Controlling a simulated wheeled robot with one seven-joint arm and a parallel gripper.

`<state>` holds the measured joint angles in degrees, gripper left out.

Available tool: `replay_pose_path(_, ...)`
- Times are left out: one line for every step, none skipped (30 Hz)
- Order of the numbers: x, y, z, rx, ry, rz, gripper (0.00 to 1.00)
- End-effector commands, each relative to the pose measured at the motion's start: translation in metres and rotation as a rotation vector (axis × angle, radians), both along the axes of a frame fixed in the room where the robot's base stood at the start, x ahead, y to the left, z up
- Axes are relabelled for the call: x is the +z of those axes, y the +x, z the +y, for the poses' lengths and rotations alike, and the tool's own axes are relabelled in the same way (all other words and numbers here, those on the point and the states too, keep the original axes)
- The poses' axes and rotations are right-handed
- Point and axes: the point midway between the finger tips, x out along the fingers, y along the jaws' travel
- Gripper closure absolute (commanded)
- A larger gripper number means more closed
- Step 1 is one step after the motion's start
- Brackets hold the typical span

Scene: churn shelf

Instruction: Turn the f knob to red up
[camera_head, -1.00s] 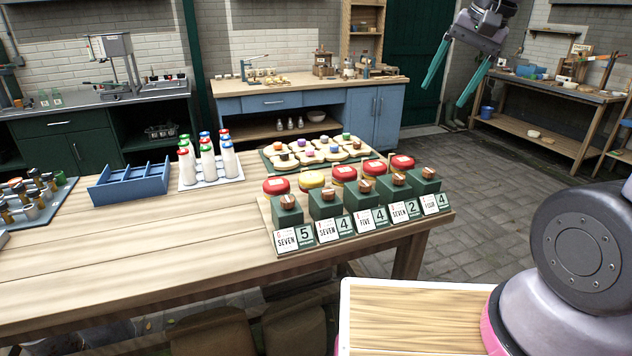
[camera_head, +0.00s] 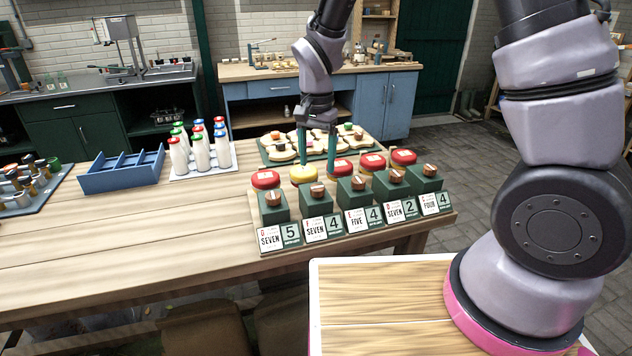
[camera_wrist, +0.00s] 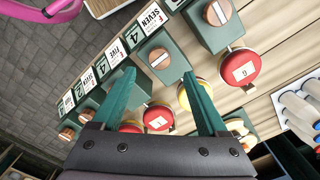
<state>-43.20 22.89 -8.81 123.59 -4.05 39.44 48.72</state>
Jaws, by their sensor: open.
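A row of green blocks stands on the table's front right, each with a round wooden knob on top and a number card in front. The knobs include the far left one (camera_head: 273,198), the second (camera_head: 317,190) and the middle one (camera_head: 358,183). A yellow disc (camera_head: 303,174) lies behind the second knob; red discs lie behind the others. I cannot read which is marked f. My gripper (camera_head: 317,158) is open, pointing down above the row. In the wrist view the second knob (camera_wrist: 159,58) shows just beyond and between the open fingertips, with a pale line across it, apart from them.
A tray of cream pieces with coloured knobs (camera_head: 277,154) lies behind the row. White bottles (camera_head: 200,155) and an empty blue divided box (camera_head: 120,171) stand to the left. The table's front left is bare.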

Motion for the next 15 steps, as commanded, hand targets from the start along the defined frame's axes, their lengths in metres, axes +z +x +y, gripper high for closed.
replay_pose_path(-0.012, -0.001, -0.001, -0.001, -0.004, 0.005, 0.24)
replay_pose_path(-0.018, 0.0, -0.001, -0.001, -0.003, 0.003, 0.24)
replay_pose_path(-0.025, 0.0, -0.001, -0.001, -0.003, 0.004, 0.24)
replay_pose_path(-0.031, 0.0, -0.001, 0.0, -0.003, 0.003, 0.24)
replay_pose_path(-0.036, 0.0, -0.001, 0.0, -0.003, 0.003, 0.24)
replay_pose_path(-0.042, -0.001, -0.001, 0.0, -0.002, 0.003, 0.24)
replay_pose_path(-0.046, -0.001, -0.001, 0.0, -0.001, 0.002, 0.24)
replay_pose_path(-0.05, 0.0, 0.0, 0.001, -0.001, 0.002, 0.24)
replay_pose_path(-0.055, 0.0, -0.001, 0.001, -0.002, 0.002, 0.24)
replay_pose_path(-0.058, 0.0, -0.001, 0.001, -0.002, 0.001, 0.24)
replay_pose_path(-0.06, 0.0, -0.001, 0.001, -0.001, 0.0, 0.24)
replay_pose_path(-0.063, 0.0, -0.001, 0.0, -0.001, 0.0, 0.24)
replay_pose_path(-0.065, 0.0, -0.001, 0.0, -0.001, 0.0, 0.24)
replay_pose_path(-0.066, 0.0, -0.001, 0.0, -0.001, 0.0, 0.24)
replay_pose_path(-0.067, 0.0, -0.001, 0.0, 0.0, 0.0, 0.24)
